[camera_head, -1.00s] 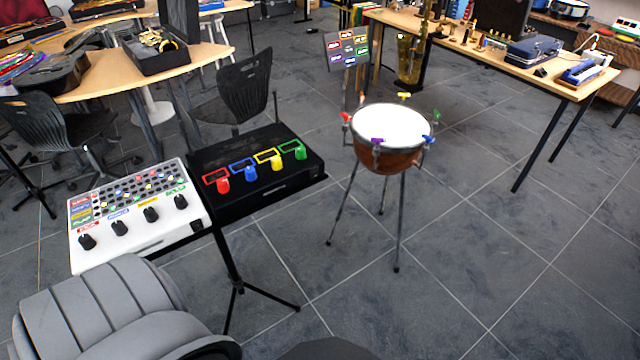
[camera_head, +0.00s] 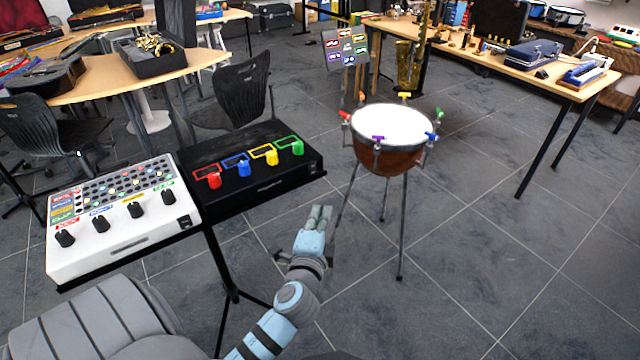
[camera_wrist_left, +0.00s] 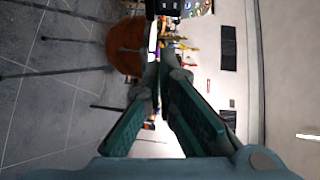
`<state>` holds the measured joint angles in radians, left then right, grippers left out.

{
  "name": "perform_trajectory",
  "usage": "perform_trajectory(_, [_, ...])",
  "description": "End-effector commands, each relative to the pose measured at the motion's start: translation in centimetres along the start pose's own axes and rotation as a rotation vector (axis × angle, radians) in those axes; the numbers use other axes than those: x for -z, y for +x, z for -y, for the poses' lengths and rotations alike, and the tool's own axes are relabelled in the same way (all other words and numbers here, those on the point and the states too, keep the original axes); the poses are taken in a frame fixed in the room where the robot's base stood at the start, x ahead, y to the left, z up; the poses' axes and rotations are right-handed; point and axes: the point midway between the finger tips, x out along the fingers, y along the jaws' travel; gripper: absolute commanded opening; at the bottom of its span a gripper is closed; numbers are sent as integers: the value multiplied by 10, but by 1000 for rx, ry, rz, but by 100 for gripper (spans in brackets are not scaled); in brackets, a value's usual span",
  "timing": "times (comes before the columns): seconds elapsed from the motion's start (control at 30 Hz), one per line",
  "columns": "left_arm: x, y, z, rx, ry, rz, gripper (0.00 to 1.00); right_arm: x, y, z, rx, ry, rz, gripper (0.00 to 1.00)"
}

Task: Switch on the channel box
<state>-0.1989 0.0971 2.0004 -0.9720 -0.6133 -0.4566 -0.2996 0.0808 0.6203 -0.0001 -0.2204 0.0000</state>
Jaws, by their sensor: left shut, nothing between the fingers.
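Two control boxes stand side by side on stands. The white box (camera_head: 120,245) has a grid of small coloured buttons, several black knobs, and a small dark fitting, perhaps a switch, at the right end of its front. The black box (camera_head: 225,197) has red, blue, yellow and green knobs with matching frames. I cannot tell which one is the channel box, or whether either is on. My left gripper (camera_head: 320,213) is shut and empty, in front of and below the black box's right end, apart from it. Its fingers fill the middle of the left wrist view (camera_wrist_left: 158,85). My right gripper is not in view.
A copper kettledrum (camera_head: 390,158) with coloured handles stands right of my left gripper. A sign panel (camera_head: 345,48) stands behind it. A black chair (camera_head: 240,88) is behind the black box. The tiled floor at right is open.

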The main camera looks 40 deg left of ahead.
Motion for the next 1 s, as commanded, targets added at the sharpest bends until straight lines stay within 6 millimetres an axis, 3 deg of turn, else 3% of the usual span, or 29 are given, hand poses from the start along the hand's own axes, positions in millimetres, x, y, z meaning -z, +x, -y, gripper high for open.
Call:
perform_trajectory(0.27, [0,26,0,1,1,0,0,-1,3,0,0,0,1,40])
perform_trajectory(0.63, [-3,105,-2,0,0,1,0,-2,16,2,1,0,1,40])
perform_trajectory(0.8, [-22,122,-2,-2,0,1,0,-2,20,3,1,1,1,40])
perform_trajectory(1.0, [-29,129,-2,-3,-2,0,0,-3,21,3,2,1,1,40])
